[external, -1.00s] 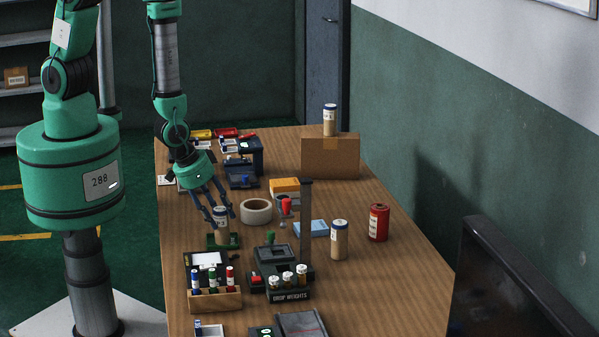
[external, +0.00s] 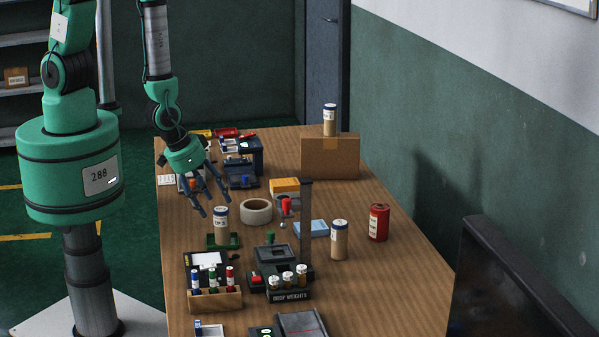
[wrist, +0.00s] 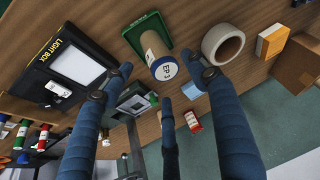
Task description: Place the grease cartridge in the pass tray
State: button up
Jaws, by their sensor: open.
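A tan grease cartridge (external: 221,226) with a pale labelled cap stands upright in a small green tray (external: 236,241), which looks like the pass tray. In the wrist view the cartridge (wrist: 153,47) is seen from its cap end, with the green tray (wrist: 134,36) under its far end. Similar tan cartridges stand on the table (external: 339,241) and on a cardboard box (external: 329,118). My gripper (external: 214,194) is open and empty, above and behind the cartridge in the tray. Its fingers are apart from that cartridge in the external view.
A tape roll (external: 256,211) stands close right of the tray. The light box (external: 206,262), a rack of small bottles (external: 215,299) and the drop-weights device (external: 287,285) lie in front. A red can (external: 378,222) stands at right, where the table has some free room.

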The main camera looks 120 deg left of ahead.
jog(key=p+v, duration=0.2)
jog(key=v, duration=0.5)
dwell(0.6)
jog(key=w+d+r+m+t+h, duration=0.2)
jog(key=w+d+r, duration=0.25)
jog(key=r, duration=0.35)
jog(key=w+d+r+m+t+h, duration=0.1)
jog(key=w+d+r+h, duration=0.15)
jog(key=d+r, duration=0.5)
jog(key=s+d+r+m+h, duration=0.1)
jog(key=s+r+m, duration=0.1)
jog(key=r, duration=0.5)
jog(key=s+d+r+m+h, duration=0.1)
jog(key=r+m, duration=0.1)
jog(key=r, duration=0.6)
jog(key=s+a+r+m+y, duration=0.1)
jog(key=s+a+r+m, duration=0.1)
jog(key=s+r, duration=0.5)
jog(key=s+a+r+m+y, duration=0.1)
jog(key=s+a+r, duration=0.1)
jog(key=s+r, duration=0.5)
jog(key=s, duration=0.3)
jog(key=shift+r+m, duration=0.15)
jog(key=shift+m, duration=0.25)
jog(key=shift+s+a, duration=0.15)
